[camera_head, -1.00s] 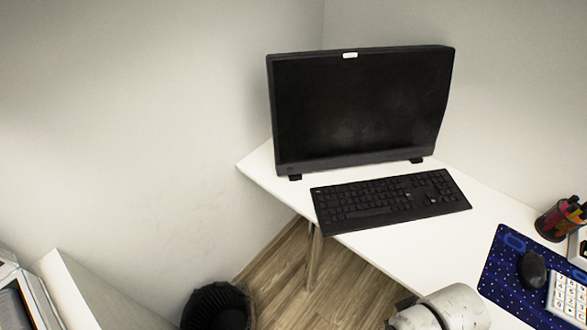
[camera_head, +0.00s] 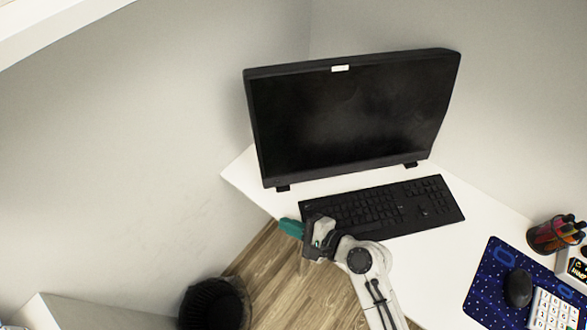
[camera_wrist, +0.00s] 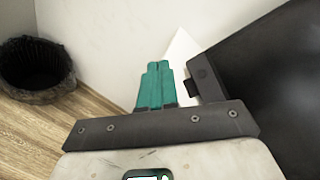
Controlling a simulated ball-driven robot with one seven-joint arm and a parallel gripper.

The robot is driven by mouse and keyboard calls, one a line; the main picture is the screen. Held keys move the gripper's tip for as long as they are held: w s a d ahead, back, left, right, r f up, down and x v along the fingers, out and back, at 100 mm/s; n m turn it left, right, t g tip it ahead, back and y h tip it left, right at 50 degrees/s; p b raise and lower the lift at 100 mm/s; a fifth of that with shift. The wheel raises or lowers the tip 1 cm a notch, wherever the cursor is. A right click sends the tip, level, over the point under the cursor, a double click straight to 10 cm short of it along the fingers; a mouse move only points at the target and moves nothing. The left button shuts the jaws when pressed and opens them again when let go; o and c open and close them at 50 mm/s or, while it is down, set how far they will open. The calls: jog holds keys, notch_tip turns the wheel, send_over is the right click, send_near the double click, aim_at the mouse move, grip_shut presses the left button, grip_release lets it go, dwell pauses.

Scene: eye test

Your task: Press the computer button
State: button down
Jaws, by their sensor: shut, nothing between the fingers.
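The computer is a black all-in-one screen (camera_head: 350,115) standing on the white desk (camera_head: 245,175). In the wrist view its dark panel (camera_wrist: 275,75) fills the right side, and its lower corner shows a small faint round mark (camera_wrist: 203,72), which may be the button. My gripper (camera_head: 290,228) has teal fingers pressed together with nothing between them. It is at the desk's left edge, by the left end of the keyboard, below the screen's lower-left corner and apart from it. The fingertips also show in the wrist view (camera_wrist: 158,67), left of the screen's corner.
A black keyboard (camera_head: 400,207) lies before the screen, partly behind my gripper. At right are a blue mat (camera_head: 487,283), a mouse (camera_head: 518,288), a calculator (camera_head: 553,312) and a pen holder (camera_head: 550,237). A black bin (camera_head: 213,305) stands on the floor. A white shelf edge (camera_head: 60,25) shows top left.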

aim_at(277, 183)
jog(key=shift+w+r+m, duration=0.15)
jog(key=shift+w+m, duration=0.1)
jog(key=shift+m, duration=0.15)
jog(key=w+b, duration=0.1)
jog(key=w, duration=0.1)
jog(key=w+a+f+b, duration=0.1)
jog(key=w+b, duration=0.2)
jog(key=w, duration=0.1)
jog(key=shift+w+a+f+b, duration=0.25)
jog(key=shift+w+b, duration=0.05)
jog(key=shift+w, duration=0.1)
jog(key=shift+w+a+f, duration=0.1)
jog(key=shift+w+a, duration=0.1)
jog(key=shift+w, duration=0.65)
jog(key=shift+w+b, duration=0.15)
jog(key=shift+b, duration=0.15)
dwell(0.9)
jog(key=shift+w, duration=0.25)
